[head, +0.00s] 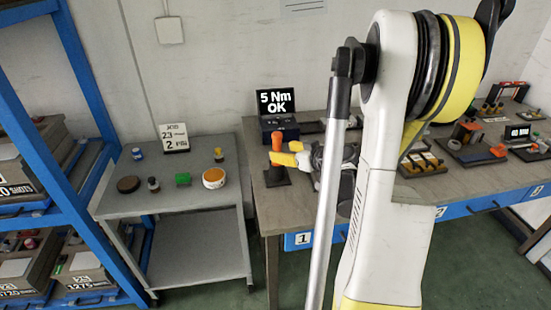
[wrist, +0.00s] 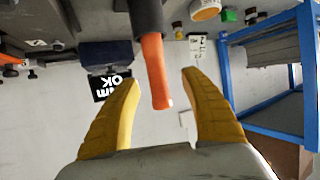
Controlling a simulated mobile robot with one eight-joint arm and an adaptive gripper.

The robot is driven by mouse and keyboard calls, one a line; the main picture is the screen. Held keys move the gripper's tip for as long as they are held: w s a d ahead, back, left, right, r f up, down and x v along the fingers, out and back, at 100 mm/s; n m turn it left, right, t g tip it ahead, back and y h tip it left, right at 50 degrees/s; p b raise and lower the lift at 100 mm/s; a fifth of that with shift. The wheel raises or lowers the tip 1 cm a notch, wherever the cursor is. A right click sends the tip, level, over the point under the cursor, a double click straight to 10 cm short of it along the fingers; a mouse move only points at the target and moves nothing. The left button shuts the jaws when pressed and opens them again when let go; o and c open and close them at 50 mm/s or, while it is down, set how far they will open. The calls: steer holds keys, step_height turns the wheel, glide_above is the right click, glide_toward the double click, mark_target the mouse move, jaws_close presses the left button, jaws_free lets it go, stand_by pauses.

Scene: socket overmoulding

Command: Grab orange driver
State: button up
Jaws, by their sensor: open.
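The orange driver (head: 278,141) stands upright in a dark holder (head: 275,178) at the left end of the workbench. My gripper (head: 284,153) is at the driver's height, with its yellow fingers right beside the handle. In the wrist view, which looks upside down, the orange handle (wrist: 154,72) reaches between the two spread yellow fingers of my gripper (wrist: 161,80). Gaps show on both sides of the handle, so I see no grip on it. The driver's lower end is hidden in the dark holder (wrist: 147,17).
A display (head: 276,103) reading "5 Nm OK" stands behind the driver. A grey side table (head: 200,203) at left carries several small items. Blue shelving (head: 85,75) stands at far left. My arm hides part of the workbench (head: 268,212).

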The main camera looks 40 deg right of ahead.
mark_target(280, 149)
steer(key=b+x, duration=0.1)
steer(key=x, duration=0.1)
steer(key=b+x, duration=0.1)
steer(key=x, duration=0.2)
steer(key=shift+d, duration=0.25)
steer(key=shift+s, duration=0.1)
steer(key=shift+c, duration=0.6)
jaws_close()
